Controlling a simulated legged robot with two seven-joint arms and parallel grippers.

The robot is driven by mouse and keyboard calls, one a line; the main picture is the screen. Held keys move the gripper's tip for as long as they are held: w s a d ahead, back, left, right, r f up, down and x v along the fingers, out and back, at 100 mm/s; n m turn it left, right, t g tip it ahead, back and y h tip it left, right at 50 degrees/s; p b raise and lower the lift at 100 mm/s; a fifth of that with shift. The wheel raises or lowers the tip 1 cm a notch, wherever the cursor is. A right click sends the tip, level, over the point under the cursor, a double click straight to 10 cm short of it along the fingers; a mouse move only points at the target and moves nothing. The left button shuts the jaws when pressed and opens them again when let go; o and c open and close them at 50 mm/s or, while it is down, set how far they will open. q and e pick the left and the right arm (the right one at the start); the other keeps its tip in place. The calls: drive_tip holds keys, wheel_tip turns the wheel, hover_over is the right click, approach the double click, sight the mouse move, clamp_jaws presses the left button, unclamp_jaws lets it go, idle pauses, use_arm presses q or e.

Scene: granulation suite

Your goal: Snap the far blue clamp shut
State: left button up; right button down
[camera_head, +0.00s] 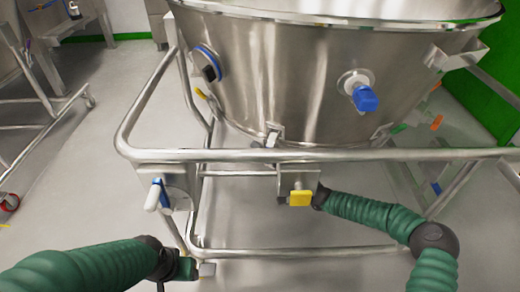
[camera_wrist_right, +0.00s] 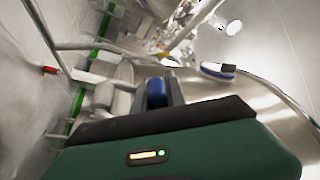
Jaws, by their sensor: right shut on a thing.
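The large steel bowl (camera_head: 290,75) carries a blue handle (camera_head: 365,98) on its front and a blue-ringed port (camera_head: 207,62) on its left side. A blue and white lever (camera_head: 158,195) sits on the left rail bracket, and a yellow lever (camera_head: 300,198) on the middle one. My right gripper (camera_head: 318,196) reaches in beside the middle bracket, its fingertips largely hidden. In the right wrist view it is shut on a blue piece (camera_wrist_right: 157,92), which looks like a clamp part; whether it is the far clamp I cannot tell. My left gripper (camera_head: 205,268) is low at the left, fingers unclear.
A steel tube rail (camera_head: 240,155) runs across in front of the bowl, with a lower frame tube (camera_head: 300,250) below it. Another steel frame (camera_head: 40,100) stands at the left. The grey floor (camera_head: 90,180) between them is clear.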

drive_tip(key=shift+d, duration=0.15)
idle(0.3)
drive_tip(key=m+h+p, duration=0.1)
drive_tip(key=m+p, duration=0.1)
drive_tip(key=p, duration=0.1)
drive_tip(key=r+m+h+p, duration=0.1)
drive_tip(key=m+p, duration=0.1)
drive_tip(key=p, duration=0.1)
drive_tip(key=s+r+m+p, duration=0.1)
drive_tip(key=m+p, duration=0.1)
drive_tip(key=p, duration=0.2)
drive_tip(key=shift+a+h, duration=0.2)
drive_tip(key=shift+h, duration=0.2)
drive_tip(key=c, duration=1.4)
unclamp_jaws()
drive_tip(key=shift+o, duration=0.2)
drive_tip(key=shift+a, duration=0.1)
